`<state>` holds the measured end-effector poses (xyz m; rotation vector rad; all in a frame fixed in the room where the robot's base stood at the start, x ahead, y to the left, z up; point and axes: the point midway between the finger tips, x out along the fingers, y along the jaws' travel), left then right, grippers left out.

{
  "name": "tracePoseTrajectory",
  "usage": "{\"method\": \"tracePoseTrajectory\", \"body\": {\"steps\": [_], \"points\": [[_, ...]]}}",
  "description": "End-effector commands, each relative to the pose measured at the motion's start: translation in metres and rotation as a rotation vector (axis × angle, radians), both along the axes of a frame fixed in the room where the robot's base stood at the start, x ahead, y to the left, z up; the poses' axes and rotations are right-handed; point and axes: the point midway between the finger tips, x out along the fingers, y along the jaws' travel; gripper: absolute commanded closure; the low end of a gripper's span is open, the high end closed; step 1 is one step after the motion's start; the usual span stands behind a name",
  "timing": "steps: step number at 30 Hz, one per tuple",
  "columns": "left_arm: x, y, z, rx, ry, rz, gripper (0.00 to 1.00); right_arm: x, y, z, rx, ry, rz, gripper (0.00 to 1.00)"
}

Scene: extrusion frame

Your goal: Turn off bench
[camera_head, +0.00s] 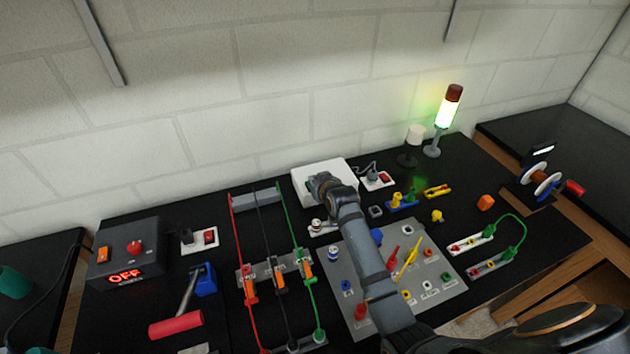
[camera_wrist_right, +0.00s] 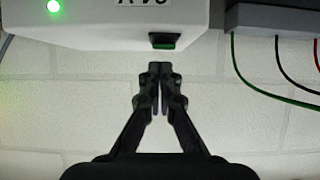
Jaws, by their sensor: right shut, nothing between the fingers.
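The black workbench (camera_head: 222,332) carries electrical gear along a white brick wall. My right arm reaches over it from below, and my right gripper (camera_head: 318,186) is at the front of a white box (camera_head: 338,171) near the wall. In the right wrist view the gripper (camera_wrist_right: 159,68) is shut and empty, its tips just below a dark green switch (camera_wrist_right: 163,41) on the white box (camera_wrist_right: 110,22). A green light (camera_wrist_right: 54,6) glows on that box. Contact with the switch cannot be told. A stack light (camera_head: 446,115) glows green. My left gripper is not in view.
A grey box (camera_head: 150,240) at left has an orange switch, a red button and a display reading OFF. Red, black and green wires with clamps (camera_head: 280,280) stand left of my arm. A grey panel (camera_head: 440,260) with coloured plugs lies under my arm. A red-handled lever (camera_head: 176,325) is front left.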

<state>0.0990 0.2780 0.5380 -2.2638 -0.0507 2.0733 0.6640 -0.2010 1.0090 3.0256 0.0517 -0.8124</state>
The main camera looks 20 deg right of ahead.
Motion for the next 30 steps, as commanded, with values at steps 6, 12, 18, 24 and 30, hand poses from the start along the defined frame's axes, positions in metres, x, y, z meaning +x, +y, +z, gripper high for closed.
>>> {"method": "tracePoseTrajectory", "body": {"steps": [6, 12, 18, 24, 30], "points": [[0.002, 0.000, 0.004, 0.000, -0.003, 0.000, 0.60, -0.003, 0.000, -0.010, 0.000, 0.000, 0.000, 1.00], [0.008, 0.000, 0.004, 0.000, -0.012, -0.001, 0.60, -0.004, 0.000, -0.011, 0.000, 0.000, 0.000, 1.00], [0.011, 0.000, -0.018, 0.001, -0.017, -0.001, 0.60, -0.008, 0.000, -0.029, 0.002, -0.067, 0.000, 1.00], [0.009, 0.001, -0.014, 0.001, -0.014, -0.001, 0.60, -0.008, 0.000, -0.021, 0.002, -0.094, 0.000, 1.00], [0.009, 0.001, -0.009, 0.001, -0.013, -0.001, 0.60, -0.008, 0.000, -0.017, 0.002, -0.093, 0.000, 1.00]]}}
